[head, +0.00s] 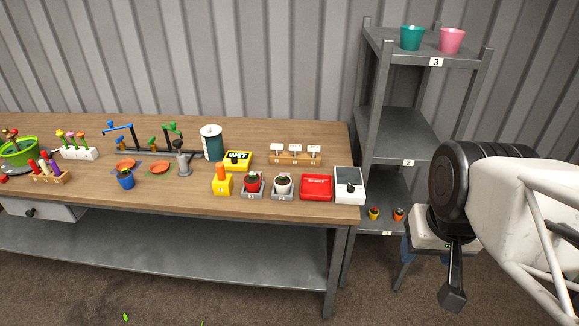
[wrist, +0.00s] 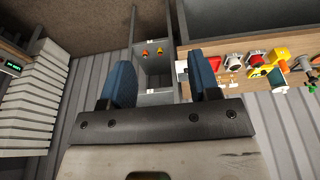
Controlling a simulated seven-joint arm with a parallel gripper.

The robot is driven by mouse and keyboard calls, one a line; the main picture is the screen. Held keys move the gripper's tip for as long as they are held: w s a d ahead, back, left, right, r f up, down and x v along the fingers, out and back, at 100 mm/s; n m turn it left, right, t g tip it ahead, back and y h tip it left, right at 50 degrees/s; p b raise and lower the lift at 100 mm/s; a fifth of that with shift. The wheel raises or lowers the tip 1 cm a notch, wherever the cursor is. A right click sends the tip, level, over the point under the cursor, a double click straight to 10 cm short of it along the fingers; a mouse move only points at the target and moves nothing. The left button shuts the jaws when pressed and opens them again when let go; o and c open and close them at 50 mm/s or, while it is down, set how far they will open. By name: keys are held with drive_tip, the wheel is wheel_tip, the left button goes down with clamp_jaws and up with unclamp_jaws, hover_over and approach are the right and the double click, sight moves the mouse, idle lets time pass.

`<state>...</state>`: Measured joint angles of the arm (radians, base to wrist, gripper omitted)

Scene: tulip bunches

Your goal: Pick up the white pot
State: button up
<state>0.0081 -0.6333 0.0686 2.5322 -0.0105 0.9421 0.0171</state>
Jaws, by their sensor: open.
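The white pot (head: 283,184) holds dark soil and stands upright in a small grey tray near the table's front right, between the red pot's tray and the red box. In the head view my arm fills the right side, and the fingers are mostly hidden.
A red pot (head: 253,183), yellow bottle (head: 222,183), red box (head: 316,187) and white box (head: 349,184) crowd the table (head: 200,204) near the white pot. Label holders (head: 295,157) stand behind. A grey shelf (head: 398,130) rises right of the table.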

drive_tip(key=o, duration=0.7)
drive_tip(key=shift+o, duration=0.2)
